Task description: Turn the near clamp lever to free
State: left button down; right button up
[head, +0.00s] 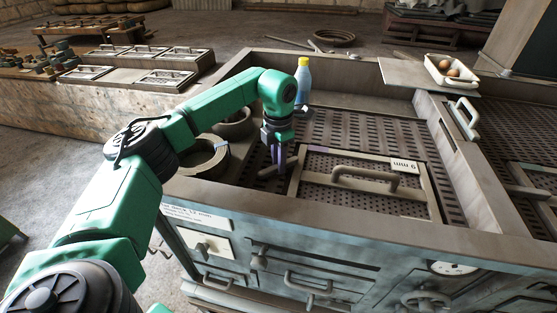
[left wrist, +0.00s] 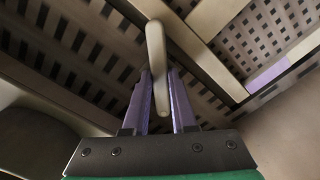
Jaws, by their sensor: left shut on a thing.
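My left gripper (head: 279,164) reaches down over the perforated deck, at the left side of a framed panel (head: 318,192). In the left wrist view its two purple fingers (left wrist: 162,100) are shut on a pale, rounded bar, the clamp lever (left wrist: 156,50). The lever runs lengthwise between the fingers, and its rounded end lies near the gripper's palm. My right gripper is in neither view.
The framed panel carries a raised handle (head: 365,181) and a white tag (head: 405,165). A white tray (head: 451,73) sits at the back right. The trough's front rim (head: 300,212) is close.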

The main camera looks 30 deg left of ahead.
pick_arm(q)
jog(key=n, duration=0.4)
jog(key=shift+r+n, duration=0.15)
jog(key=shift+n, duration=0.15)
jog(key=shift+w+n+p, duration=0.1)
jog(key=shift+n+p, duration=0.35)
jog(key=shift+n, duration=1.55)
jog(key=c, duration=0.7)
grip_release()
notch_tip(320, 180, up, 15)
jog(key=shift+f+b, duration=0.2)
jog(key=shift+b, duration=0.6)
